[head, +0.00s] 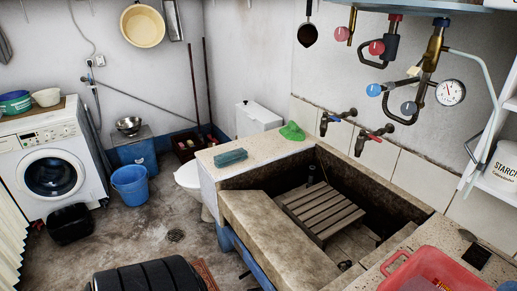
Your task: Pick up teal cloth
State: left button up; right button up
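A teal, flat-topped, block-like piece (230,157), which looks like the teal cloth folded up, lies on the pale stone ledge at the near left end of the washtrough (285,235). A brighter green, crumpled, soft-looking piece (292,131) lies farther back on the same ledge, near the wall and apart from the teal one. Nothing covers the teal piece from this view. Neither of my grippers is in view.
The trough holds a wooden slatted rack (320,211). Taps (372,138) stick out from the wall above it. A red basin (432,268) stands at the bottom right. A toilet (190,179), blue bucket (130,185) and washing machine (52,165) stand left. Black ribbed thing (150,277) lies at the bottom.

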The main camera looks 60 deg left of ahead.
aim_at(228, 158)
jog(key=u, duration=2.05)
jog(key=i+j, duration=0.3)
jog(key=i+j+u, duration=0.1)
jog(key=i+j, duration=0.15)
jog(key=i, duration=0.2)
